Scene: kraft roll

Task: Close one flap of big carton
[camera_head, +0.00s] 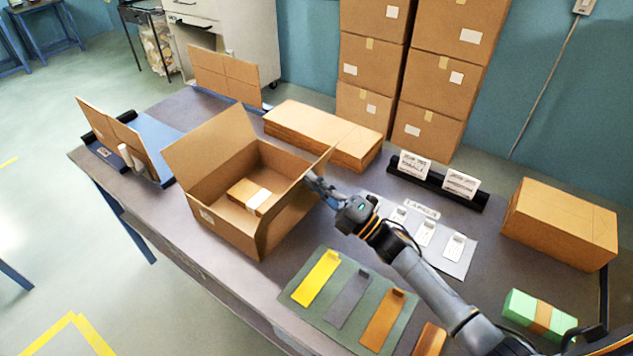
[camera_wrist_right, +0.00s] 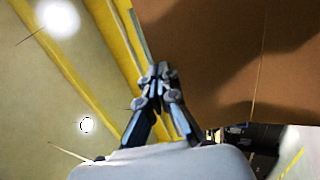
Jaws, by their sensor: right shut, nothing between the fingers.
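The big carton (camera_head: 215,213) stands open on the table, with a small brown box with a white label (camera_head: 250,196) inside. Its back-left flap (camera_head: 208,148) stands up and leans outward. Its right flap (camera_head: 290,205) also stands up, on the side toward my right arm. My right gripper (camera_head: 314,184) is shut and empty, close to the outer side of this right flap near its far upper corner. In the right wrist view the shut fingertips (camera_wrist_right: 159,72) are beside the edge of a brown cardboard panel (camera_wrist_right: 225,45); I cannot tell whether they touch. My left gripper is not in view.
A flat carton stack (camera_head: 320,135) lies behind the big carton. A black rack with cards (camera_head: 437,184), a label sheet (camera_head: 455,255) and a green mat (camera_head: 328,318) lie around my right arm. A closed box (camera_head: 562,222) stands at the right.

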